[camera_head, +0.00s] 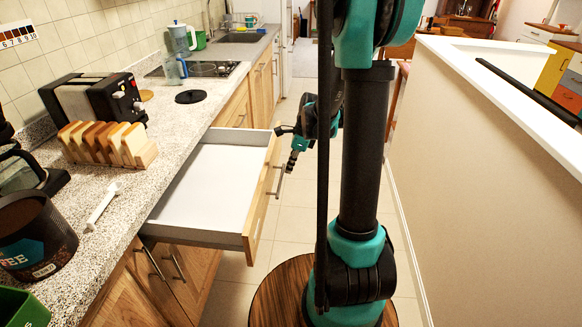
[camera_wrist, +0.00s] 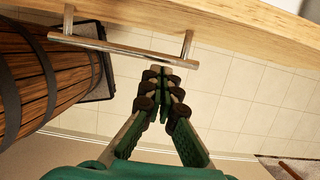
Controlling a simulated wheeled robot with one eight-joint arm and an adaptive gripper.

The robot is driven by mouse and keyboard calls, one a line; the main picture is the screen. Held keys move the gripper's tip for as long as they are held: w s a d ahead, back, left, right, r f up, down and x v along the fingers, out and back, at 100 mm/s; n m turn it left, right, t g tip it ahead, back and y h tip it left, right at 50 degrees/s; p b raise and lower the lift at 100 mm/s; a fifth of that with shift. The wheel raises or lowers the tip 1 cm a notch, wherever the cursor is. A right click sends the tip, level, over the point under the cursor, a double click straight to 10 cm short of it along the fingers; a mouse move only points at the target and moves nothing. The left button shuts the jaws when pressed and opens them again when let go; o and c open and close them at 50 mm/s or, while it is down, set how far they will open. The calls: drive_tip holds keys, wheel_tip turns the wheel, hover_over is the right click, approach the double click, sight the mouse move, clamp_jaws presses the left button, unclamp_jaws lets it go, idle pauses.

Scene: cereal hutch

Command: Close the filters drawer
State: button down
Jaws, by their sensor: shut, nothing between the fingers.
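The drawer (camera_head: 212,185) stands pulled far out from the counter front in the head view. Its inside is pale and looks empty. Its wooden front (camera_head: 262,211) carries a metal bar handle (camera_head: 280,180). My gripper (camera_head: 291,163) is at the outer side of the drawer front, close to the handle. In the wrist view the handle (camera_wrist: 125,50) runs across the upper part below the wooden drawer edge (camera_wrist: 200,22). My gripper's fingers (camera_wrist: 162,76) are together and empty, with the tips near the bar's right part. Whether they touch it I cannot tell.
The counter (camera_head: 165,130) holds a toaster (camera_head: 95,100), a bread rack (camera_head: 140,157), a coffee can (camera_head: 35,235) and a white scoop (camera_head: 102,207). Closed cabinets (camera_head: 160,275) lie below. A half wall (camera_head: 480,160) bounds the aisle on the right. The tiled floor (camera_head: 290,232) beside the drawer is clear.

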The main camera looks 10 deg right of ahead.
hover_over(213, 175)
drive_tip(key=w+a, duration=0.1)
drive_tip(key=a, duration=0.2)
idle(0.5)
